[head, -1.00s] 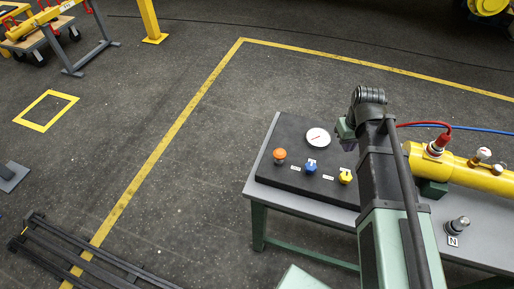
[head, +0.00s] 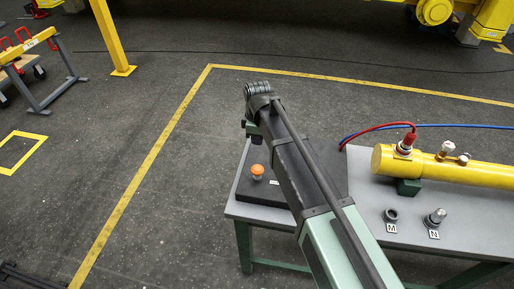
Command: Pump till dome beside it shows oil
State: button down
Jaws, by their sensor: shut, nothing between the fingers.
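An orange mushroom-shaped button (head: 257,170) stands on the black panel (head: 248,188) at the table's left end. My arm hides most of this panel. The yellow cylinder (head: 400,160) lies on the table at the right. On its top are a red hose fitting (head: 407,143), a fitting with a round white top (head: 447,148) and a smaller metal fitting with a pale top (head: 463,159). I cannot tell which is the pump or the dome, or see oil. My gripper (head: 246,130) is over the panel's far left part, apart from the button. It is shut and empty, its fingertips mostly hidden.
A dark ring by label M (head: 391,216) and a metal plug by label N (head: 436,218) stand on the grey table (head: 362,185). Red and blue hoses run behind the cylinder. A yellow post (head: 110,35) stands further back.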

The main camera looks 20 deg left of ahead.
aim_at(258, 168)
notch_tip(258, 168, down, 12)
jog(key=b, duration=1.1)
jog(key=shift+s+f, duration=0.15)
jog(key=shift+f, duration=0.1)
jog(key=shift+f+b, duration=0.1)
jog(key=shift+b, duration=0.2)
notch_tip(258, 168, down, 3)
jog(key=b, duration=0.3)
jog(key=shift+s+d+r, duration=0.1)
jog(key=shift+r, duration=0.1)
notch_tip(258, 168, up, 14)
jog(key=p, duration=1.4)
jog(key=shift+w+p, duration=0.2)
jog(key=shift+p, duration=0.1)
jog(key=shift+r, duration=0.1)
